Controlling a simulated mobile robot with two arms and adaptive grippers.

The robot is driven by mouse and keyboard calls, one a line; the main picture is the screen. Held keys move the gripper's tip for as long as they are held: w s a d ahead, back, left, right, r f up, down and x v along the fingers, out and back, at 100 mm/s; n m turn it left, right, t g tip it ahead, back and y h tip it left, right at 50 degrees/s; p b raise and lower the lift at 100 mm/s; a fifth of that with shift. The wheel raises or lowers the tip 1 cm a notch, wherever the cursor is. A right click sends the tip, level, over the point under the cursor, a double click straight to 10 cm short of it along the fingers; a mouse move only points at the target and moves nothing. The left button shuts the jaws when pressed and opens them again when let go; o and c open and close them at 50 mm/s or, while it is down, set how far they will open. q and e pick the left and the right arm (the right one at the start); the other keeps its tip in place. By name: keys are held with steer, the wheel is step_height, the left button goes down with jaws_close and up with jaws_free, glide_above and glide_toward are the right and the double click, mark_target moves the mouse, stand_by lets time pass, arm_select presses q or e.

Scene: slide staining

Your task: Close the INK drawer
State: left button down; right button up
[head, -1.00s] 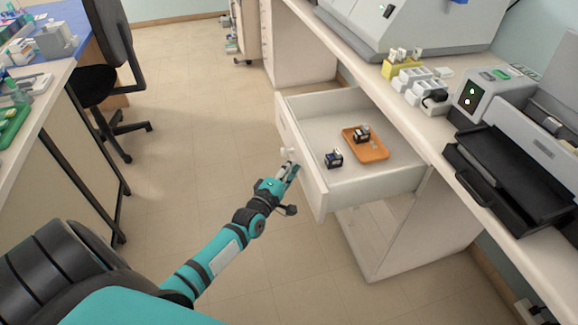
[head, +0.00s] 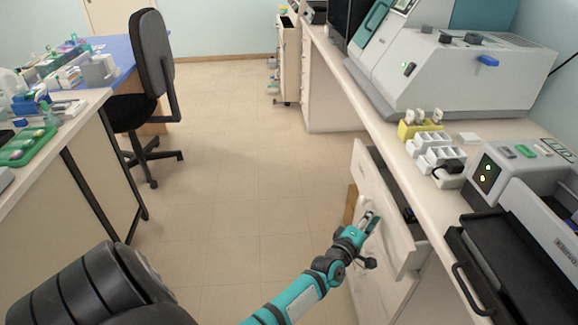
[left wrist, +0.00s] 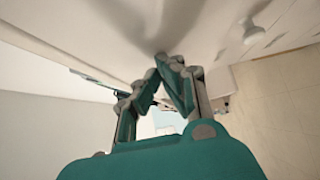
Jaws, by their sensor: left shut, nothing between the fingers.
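The white drawer (head: 384,205) stands partly open under the right-hand counter, with a narrow gap along its top. A small dark bottle (head: 408,214) shows inside it; the rest of its contents is hidden by the counter. My left gripper (head: 372,218) is at the outside of the drawer front, shut and empty. In the left wrist view its fingertips (left wrist: 170,60) meet close against the white drawer front (left wrist: 120,35); whether they touch cannot be told for sure. My right gripper is not in view.
The counter (head: 385,125) above carries a large grey machine (head: 440,75), a yellow rack (head: 420,128) and a black tray (head: 510,255). A dark chair (head: 150,60) stands by the left bench. The floor (head: 240,180) between is clear.

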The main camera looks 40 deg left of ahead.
mark_target(383, 222)
arm_select(q)
steer(key=w+d+b, duration=0.1)
steer(key=w+d, duration=0.1)
steer(key=w, duration=0.1)
steer(key=shift+w+d, duration=0.15)
steer(key=shift+d, duration=0.25)
steer(key=shift+w+d, duration=0.2)
steer(key=shift+w, duration=0.1)
steer(key=shift+w+d, duration=0.3)
steer(key=shift+w, duration=0.05)
steer(key=shift+r, duration=0.15)
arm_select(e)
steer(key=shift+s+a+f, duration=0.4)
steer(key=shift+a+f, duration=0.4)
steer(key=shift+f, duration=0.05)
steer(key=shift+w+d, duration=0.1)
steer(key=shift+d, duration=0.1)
